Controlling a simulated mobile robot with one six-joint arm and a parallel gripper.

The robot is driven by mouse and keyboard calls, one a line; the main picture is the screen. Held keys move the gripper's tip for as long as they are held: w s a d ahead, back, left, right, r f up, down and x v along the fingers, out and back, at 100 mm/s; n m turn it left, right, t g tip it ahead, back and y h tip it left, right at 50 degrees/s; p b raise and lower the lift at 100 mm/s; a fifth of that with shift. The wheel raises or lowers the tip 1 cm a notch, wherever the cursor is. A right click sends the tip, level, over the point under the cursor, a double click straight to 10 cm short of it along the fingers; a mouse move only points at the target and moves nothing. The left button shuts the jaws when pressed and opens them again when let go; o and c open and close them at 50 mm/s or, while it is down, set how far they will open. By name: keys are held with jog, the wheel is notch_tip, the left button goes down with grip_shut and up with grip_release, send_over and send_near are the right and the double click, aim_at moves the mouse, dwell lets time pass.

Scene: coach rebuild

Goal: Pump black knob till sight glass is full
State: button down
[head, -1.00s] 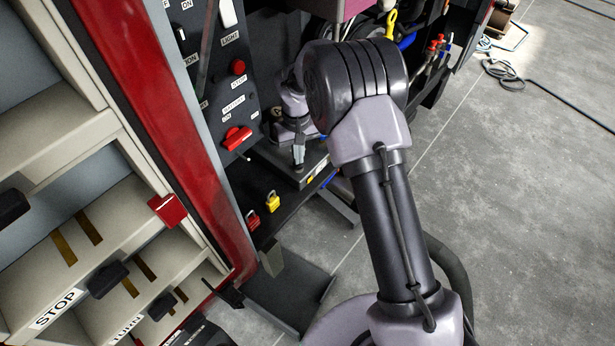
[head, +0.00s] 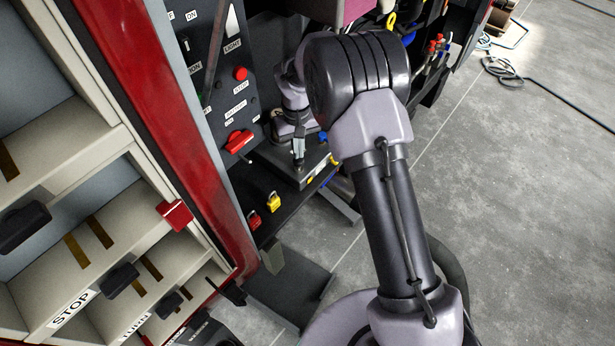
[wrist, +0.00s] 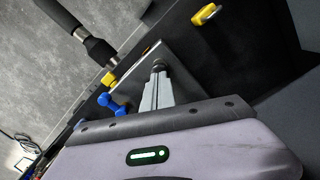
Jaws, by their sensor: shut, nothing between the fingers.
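My gripper (head: 299,152) points down over a grey flat-topped box at the foot of the dark panel. In the wrist view its two fingers (wrist: 159,72) are together with nothing between them. A rod with a black grip or knob (wrist: 98,50) comes in from the upper left of the wrist view, a little apart from the fingertips. It is probably the black knob; I cannot make it out in the head view, where my arm covers part of the area. I cannot pick out a sight glass in either view.
The dark panel has a red STOP button (head: 241,73) and a red handle (head: 239,141). A red padlock (head: 254,220) and a yellow padlock (head: 273,201) hang below. A blue part (wrist: 111,103) lies near the fingers. Cream shelves stand left; grey floor is open at right.

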jog(key=shift+r, duration=0.1)
notch_tip(320, 180, up, 6)
jog(key=p, duration=0.4)
jog(key=shift+p, duration=0.3)
jog(key=s+d+r+m+t+y+b, duration=0.1)
jog(key=s+d+r+m, duration=0.15)
jog(key=s+r, duration=0.5)
jog(key=s+d+r+m+t+b, duration=0.1)
jog(key=s+d+r+t+b, duration=0.2)
jog(key=r, duration=0.8)
jog(key=s+d+r+m+t+y, duration=0.1)
jog(key=s+m, duration=0.3)
jog(key=s, duration=1.6)
jog(key=shift+s+d+r+t+b, duration=0.3)
jog(key=shift+d+r+t+b, duration=0.1)
jog(key=shift+d, duration=0.15)
